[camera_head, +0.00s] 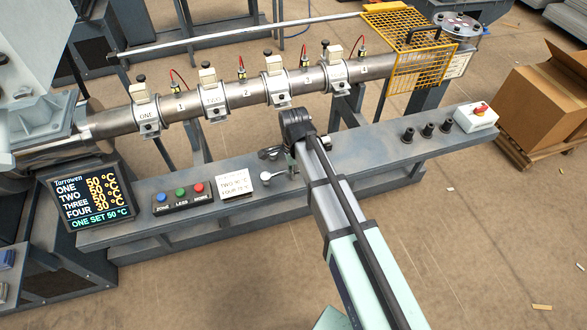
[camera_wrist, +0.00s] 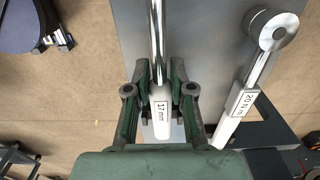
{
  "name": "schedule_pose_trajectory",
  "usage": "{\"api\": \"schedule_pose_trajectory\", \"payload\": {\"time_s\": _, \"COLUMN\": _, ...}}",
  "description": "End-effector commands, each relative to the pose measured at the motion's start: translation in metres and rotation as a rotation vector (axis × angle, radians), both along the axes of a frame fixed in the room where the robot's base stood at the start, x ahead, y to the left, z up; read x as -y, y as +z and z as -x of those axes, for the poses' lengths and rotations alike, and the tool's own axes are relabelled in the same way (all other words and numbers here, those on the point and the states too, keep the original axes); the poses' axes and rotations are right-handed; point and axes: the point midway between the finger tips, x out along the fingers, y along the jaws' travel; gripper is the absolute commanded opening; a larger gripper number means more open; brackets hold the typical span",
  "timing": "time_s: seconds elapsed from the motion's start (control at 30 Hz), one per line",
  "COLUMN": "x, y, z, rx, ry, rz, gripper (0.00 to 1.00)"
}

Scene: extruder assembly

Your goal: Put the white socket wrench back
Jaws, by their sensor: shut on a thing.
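In the wrist view, my gripper (camera_wrist: 160,68) is shut on the white socket wrench (camera_wrist: 161,113), around its white handle marked "17 mm". The wrench's metal shaft runs up past the top edge of the picture, so its far end is out of view. The grey bench (camera_wrist: 200,55) lies below it; I cannot tell whether the wrench touches it. In the head view, my arm hides most of my gripper and the held wrench.
A second wrench marked "20 N m" (camera_wrist: 234,110) lies right of my gripper. The bench (camera_head: 375,150) also bears a button panel (camera_head: 182,197), white card (camera_head: 237,184), several black posts (camera_head: 427,130) and a red-button box (camera_head: 477,117). The extruder barrel (camera_head: 190,105) runs behind.

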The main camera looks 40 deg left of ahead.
Motion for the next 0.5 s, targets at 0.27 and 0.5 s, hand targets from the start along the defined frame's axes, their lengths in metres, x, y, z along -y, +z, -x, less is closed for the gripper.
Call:
{"api": "schedule_pose_trajectory", "payload": {"time_s": 0.27, "x": 0.000, "y": -0.007, "z": 0.000, "rx": 0.000, "ry": 0.000, "rz": 0.000, "gripper": 0.00}}
{"api": "schedule_pose_trajectory", "payload": {"time_s": 0.5, "x": 0.000, "y": -0.012, "z": 0.000, "rx": 0.000, "ry": 0.000, "rz": 0.000, "gripper": 0.00}}
